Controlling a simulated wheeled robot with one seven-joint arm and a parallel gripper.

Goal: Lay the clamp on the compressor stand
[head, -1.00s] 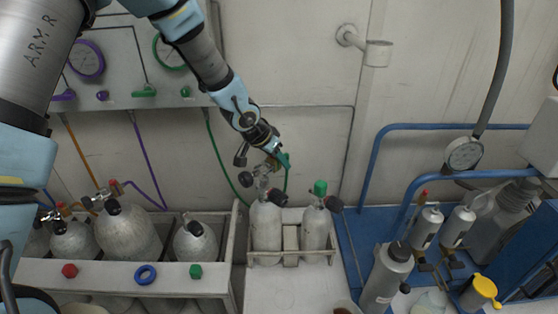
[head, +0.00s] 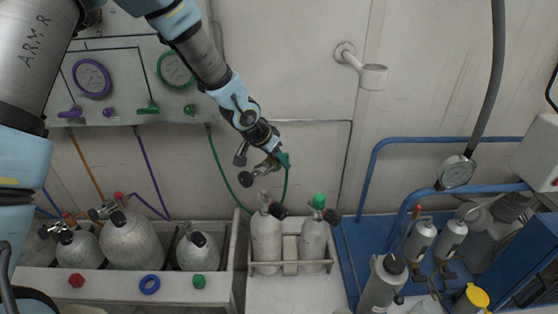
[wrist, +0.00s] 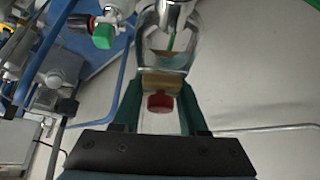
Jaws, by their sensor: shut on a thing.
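My gripper (head: 277,156) is shut on the clamp (head: 263,166), a metal yoke with the green hose (head: 219,160) running to it. In the wrist view, my gripper (wrist: 161,92) has its green fingers on either side of the clamp's brass block (wrist: 162,83). A red knob shows below the block and the metal loop above. The clamp hangs just above the left cylinder (head: 266,240) of a pair in a small rack, apart from its valve. The blue-railed structure (head: 430,140) at the right appears to be the compressor stand; its top is mostly covered by equipment.
The right cylinder (head: 314,243) has a green cap. A bench with several cylinders (head: 130,240) is at left, under the gauge panel (head: 125,85). A dark hose with a gauge (head: 455,172) hangs at right. A wall bracket (head: 372,76) sticks out above.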

